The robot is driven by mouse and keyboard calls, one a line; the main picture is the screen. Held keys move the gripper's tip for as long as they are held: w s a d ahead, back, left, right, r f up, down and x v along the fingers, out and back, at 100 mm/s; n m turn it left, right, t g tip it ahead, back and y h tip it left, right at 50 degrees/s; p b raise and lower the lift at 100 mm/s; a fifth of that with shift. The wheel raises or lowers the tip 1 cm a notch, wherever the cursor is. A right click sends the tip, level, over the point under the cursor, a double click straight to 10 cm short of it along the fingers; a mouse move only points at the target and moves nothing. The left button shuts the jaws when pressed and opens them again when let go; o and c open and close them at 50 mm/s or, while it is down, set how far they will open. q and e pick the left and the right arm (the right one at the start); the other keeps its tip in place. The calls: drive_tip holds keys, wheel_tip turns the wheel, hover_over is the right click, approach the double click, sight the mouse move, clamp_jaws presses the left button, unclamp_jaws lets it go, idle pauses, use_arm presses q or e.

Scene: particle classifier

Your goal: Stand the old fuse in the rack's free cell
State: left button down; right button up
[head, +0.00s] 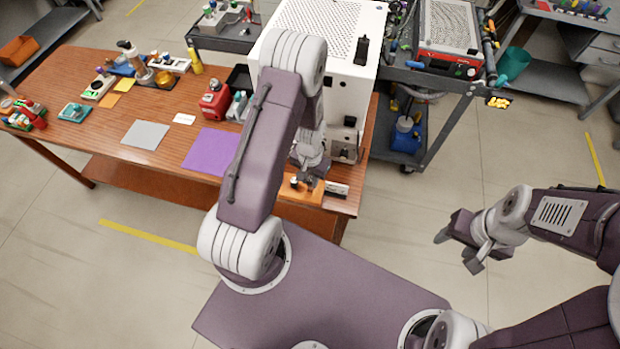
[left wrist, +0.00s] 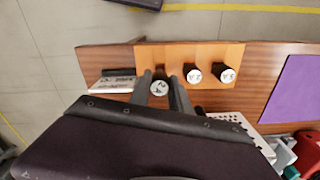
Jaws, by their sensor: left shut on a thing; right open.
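The rack is an orange block (left wrist: 190,53) near the table's front right corner; it also shows in the head view (head: 287,197), partly behind my left gripper. In the left wrist view two fuses with white marked tops, one (left wrist: 194,75) and another (left wrist: 228,75), stand in its cells. My left gripper (left wrist: 160,83) is shut on a third white-topped fuse (left wrist: 159,88), over the rack's left end, in line with the others. Whether its lower end is inside the cell is hidden. In the head view my left gripper (head: 308,183) is small and shadowed. My right gripper (head: 460,252) is open and empty, off the table.
A white-labelled holder with a dark slot (left wrist: 112,83) sits beside the rack at the table's end. A large white machine (head: 320,50) stands close behind. A purple mat (head: 208,150) and a grey mat (head: 145,135) lie left. Small items crowd the table's back and left.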

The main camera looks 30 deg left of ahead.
sight(310, 184)
use_arm(q)
drive_tip(key=shift+f+b, duration=1.15)
drive_tip(key=shift+f, duration=0.5)
drive_tip(key=c, duration=1.1)
unclamp_jaws()
wheel_tip(310, 184, up, 9)
drive_tip(key=shift+r, duration=0.1)
